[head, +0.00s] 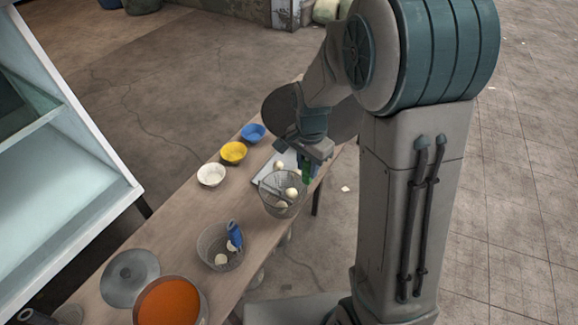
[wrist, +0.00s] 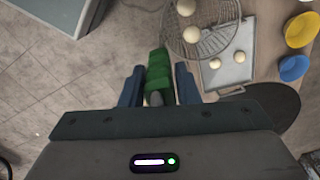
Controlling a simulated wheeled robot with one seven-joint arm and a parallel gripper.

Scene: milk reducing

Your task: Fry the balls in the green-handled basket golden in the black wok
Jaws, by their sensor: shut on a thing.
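My gripper (head: 316,158) is shut on the green handle (head: 306,174) of a wire basket (head: 267,200). In the wrist view the green handle (wrist: 158,65) sits between my two blue fingers (wrist: 158,88). Pale balls (head: 291,192) lie in the basket, which also shows in the wrist view (wrist: 168,30). The basket is over the table beside a pale tray; I cannot tell whether it touches the table. A large dark round shape (head: 280,112), perhaps the black wok, is at the far table end, partly hidden by my arm. It also shows in the wrist view (wrist: 270,108).
The pale tray (wrist: 228,75) holds pale balls. White (head: 211,175), yellow (head: 233,152) and blue (head: 253,132) bowls line the table's left edge. A blue-handled basket (head: 212,240) with pale pieces, a grey lid (head: 130,277) and a pan of orange contents (head: 168,302) stand nearer.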

